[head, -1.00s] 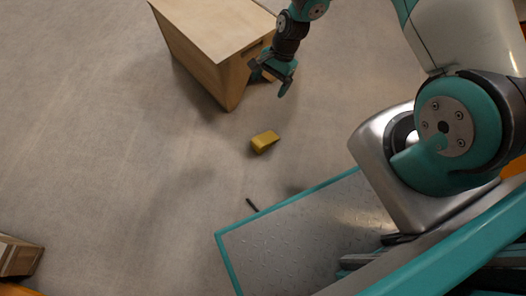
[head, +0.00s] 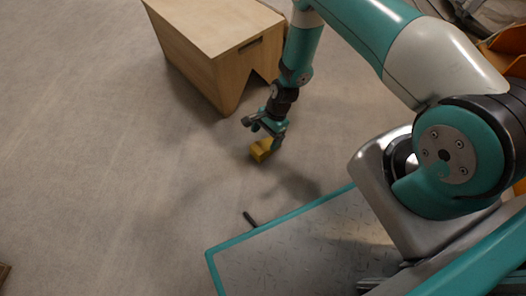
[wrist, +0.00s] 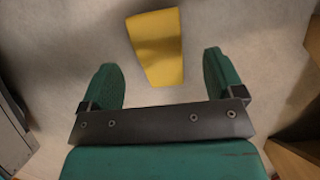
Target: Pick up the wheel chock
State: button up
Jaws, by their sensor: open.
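The wheel chock is a small yellow wedge (head: 261,150) on the grey floor, just in front of the wooden box in the head view. In the wrist view the chock (wrist: 157,47) lies past the fingertips, roughly centred between the two fingers. My gripper (head: 266,133) is open and empty, close above the chock in the head view and partly covering it. In the wrist view its two teal fingers (wrist: 163,62) are spread wide. I cannot tell the exact height of the fingertips over the chock.
A wooden box (head: 215,45) with a notched base stands behind the chock. A thin dark rod (head: 250,219) lies on the floor by the teal-edged metal deck. A brown object (head: 4,272) shows at the lower left edge.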

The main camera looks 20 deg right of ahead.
aim_at(263, 145)
jog(key=b+x, duration=0.2)
jog(key=d+b+x, duration=0.1)
jog(key=b+x, duration=0.1)
jog(key=x, duration=0.1)
jog(key=shift+f, duration=0.15)
jog(key=shift+a+f, duration=0.15)
jog(key=shift+f, duration=0.05)
jog(key=shift+r, duration=0.1)
jog(key=c, duration=1.2)
jog(key=shift+o, duration=0.2)
jog(key=shift+r, duration=0.1)
